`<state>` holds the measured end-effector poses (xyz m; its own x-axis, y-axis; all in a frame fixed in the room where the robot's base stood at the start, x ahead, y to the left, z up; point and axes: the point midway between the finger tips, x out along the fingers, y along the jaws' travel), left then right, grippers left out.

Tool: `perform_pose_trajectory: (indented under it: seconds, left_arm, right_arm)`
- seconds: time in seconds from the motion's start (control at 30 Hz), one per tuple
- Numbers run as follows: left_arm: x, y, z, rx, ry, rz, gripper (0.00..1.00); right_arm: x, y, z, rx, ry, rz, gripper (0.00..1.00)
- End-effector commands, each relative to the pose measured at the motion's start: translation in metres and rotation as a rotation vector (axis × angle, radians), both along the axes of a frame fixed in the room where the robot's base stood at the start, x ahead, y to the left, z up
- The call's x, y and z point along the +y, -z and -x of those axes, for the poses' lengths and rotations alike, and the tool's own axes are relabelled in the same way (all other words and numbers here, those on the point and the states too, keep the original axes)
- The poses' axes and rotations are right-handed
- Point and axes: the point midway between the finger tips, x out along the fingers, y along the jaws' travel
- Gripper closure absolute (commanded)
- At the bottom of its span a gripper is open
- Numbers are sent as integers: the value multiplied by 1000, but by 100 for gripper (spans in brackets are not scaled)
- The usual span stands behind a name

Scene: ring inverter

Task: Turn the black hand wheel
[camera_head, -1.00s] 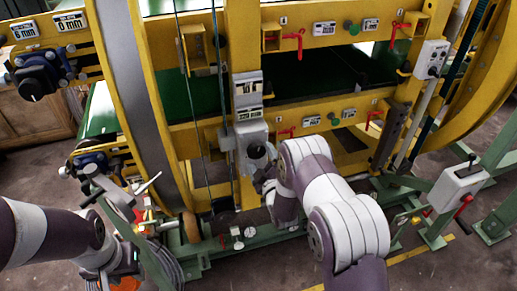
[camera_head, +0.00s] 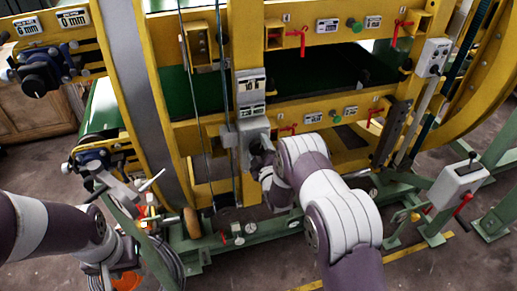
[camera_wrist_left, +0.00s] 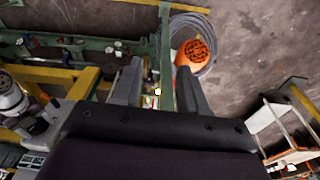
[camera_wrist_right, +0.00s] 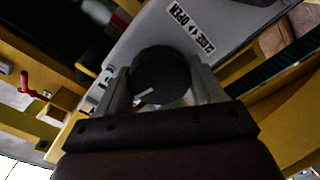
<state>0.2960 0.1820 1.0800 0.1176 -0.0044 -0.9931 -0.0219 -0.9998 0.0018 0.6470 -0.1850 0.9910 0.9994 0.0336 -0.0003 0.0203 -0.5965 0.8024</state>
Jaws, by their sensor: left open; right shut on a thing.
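The black hand wheel (camera_wrist_right: 160,75) is a round black knob with a short white mark, on a grey housing labelled OPEN and CLOSE. My right gripper (camera_wrist_right: 163,82) is shut on the wheel, one finger on each side of it. In the head view my right gripper (camera_head: 262,165) is at the grey box (camera_head: 250,128) on the yellow frame, and the wheel is mostly hidden there. My left gripper (camera_wrist_left: 160,85) is open and empty, low at the left in the head view. A green bar shows between its fingers in the left wrist view.
Red valve handles (camera_head: 303,41) line the yellow beams. A green bar (camera_head: 155,250) stands close to my left wrist. An orange object (camera_wrist_left: 196,52) and coiled cable (camera_wrist_left: 207,30) lie on the floor near my left gripper. A grey control box (camera_head: 458,185) stands at the right.

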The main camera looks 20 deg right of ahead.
Motion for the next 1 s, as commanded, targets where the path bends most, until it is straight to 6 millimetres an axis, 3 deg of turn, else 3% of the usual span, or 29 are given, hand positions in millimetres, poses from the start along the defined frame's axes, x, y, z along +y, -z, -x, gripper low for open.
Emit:
perform_pose_trajectory:
  seconds: [0.37, 1.0]
  left_arm:
    - [0, 22, 0, 0, 0, 0, 57]
    - [0, 74, 0, 0, 0, 0, 57]
  right_arm:
    - [0, 3, 0, 4, -2, -197, 63]
    - [-2, 1, -1, 23, -3, -801, 63]
